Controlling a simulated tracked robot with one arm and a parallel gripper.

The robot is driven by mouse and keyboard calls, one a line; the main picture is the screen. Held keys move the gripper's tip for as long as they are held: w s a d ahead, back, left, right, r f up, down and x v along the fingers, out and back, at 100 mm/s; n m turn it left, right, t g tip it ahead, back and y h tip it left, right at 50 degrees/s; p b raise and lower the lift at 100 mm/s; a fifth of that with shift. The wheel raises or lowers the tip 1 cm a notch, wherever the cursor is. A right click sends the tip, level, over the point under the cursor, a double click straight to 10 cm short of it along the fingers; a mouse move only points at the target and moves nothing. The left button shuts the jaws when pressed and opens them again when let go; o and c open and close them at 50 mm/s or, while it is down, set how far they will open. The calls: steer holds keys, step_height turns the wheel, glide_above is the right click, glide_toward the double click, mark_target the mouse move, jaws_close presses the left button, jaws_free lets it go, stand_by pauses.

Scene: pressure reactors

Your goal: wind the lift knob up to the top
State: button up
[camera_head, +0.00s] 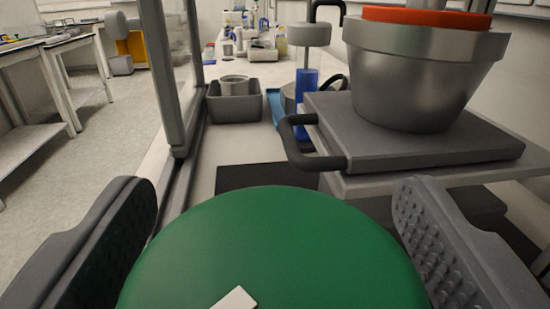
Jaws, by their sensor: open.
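A large round green knob (270,250), which I take to be the lift knob, fills the bottom middle of the view. A small white mark (235,299) shows on its face near the lower edge. My gripper (280,215) is open, with one dark grey finger on each side of the knob. The right finger shows its bumpy inner pad. I cannot tell whether either finger touches the knob's rim. The lower part of the knob is cut off by the picture edge.
A metal vessel (420,85) with an orange ring (425,17) stands on a grey plate (440,147) with a black handle (295,145), behind the knob at right. A glass sash frame (170,75) rises at left. A grey bin (233,107) and bottles stand farther back.

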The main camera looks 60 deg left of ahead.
steer(key=shift+w+a, duration=0.1)
steer(key=shift+a, duration=0.2)
steer(key=c, duration=1)
steer(key=shift+d, duration=0.1)
steer(key=b, duration=0.3)
steer(key=shift+f+t, duration=0.2)
steer(key=shift+t, duration=0.1)
